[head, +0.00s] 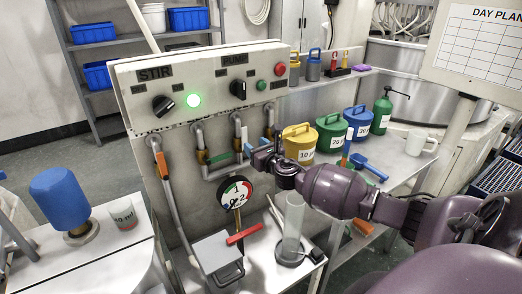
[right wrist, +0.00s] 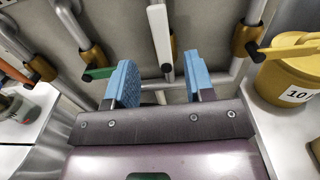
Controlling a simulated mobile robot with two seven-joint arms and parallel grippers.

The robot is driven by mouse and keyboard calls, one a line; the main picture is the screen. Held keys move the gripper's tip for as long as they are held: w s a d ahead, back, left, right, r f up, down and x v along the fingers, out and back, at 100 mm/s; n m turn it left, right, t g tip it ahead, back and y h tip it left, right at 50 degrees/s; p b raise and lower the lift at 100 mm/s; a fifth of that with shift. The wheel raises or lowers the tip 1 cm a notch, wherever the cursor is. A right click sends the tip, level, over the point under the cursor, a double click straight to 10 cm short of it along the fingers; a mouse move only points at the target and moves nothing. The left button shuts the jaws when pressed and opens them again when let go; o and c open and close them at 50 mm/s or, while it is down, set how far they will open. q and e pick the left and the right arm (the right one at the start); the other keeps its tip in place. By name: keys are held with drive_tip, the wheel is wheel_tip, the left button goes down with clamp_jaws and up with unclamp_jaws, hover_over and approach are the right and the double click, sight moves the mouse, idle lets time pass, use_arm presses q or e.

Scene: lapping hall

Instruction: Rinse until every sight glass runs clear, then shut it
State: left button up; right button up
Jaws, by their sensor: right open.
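My right gripper (head: 257,148) is open and empty in front of the pipes below the control panel. In the right wrist view its two blue fingers (right wrist: 160,84) stand apart. A white valve handle (right wrist: 159,38) hangs just beyond them, between the fingers in the picture; I cannot tell whether it touches. A green valve handle (right wrist: 98,73) lies sideways to the left, an orange handle (right wrist: 14,72) hangs at the far left, and a yellow handle (right wrist: 284,50) lies sideways at the right. I cannot make out the flow in any sight glass. My left gripper is not in view.
The panel (head: 215,85) has a lit green lamp (head: 194,101) and STIR and PUMP knobs. Lidded tubs, such as the yellow one (head: 299,145), crowd the right bench.

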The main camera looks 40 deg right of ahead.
drive_tip(key=shift+s+a, duration=0.15)
drive_tip(key=shift+s, duration=1.3)
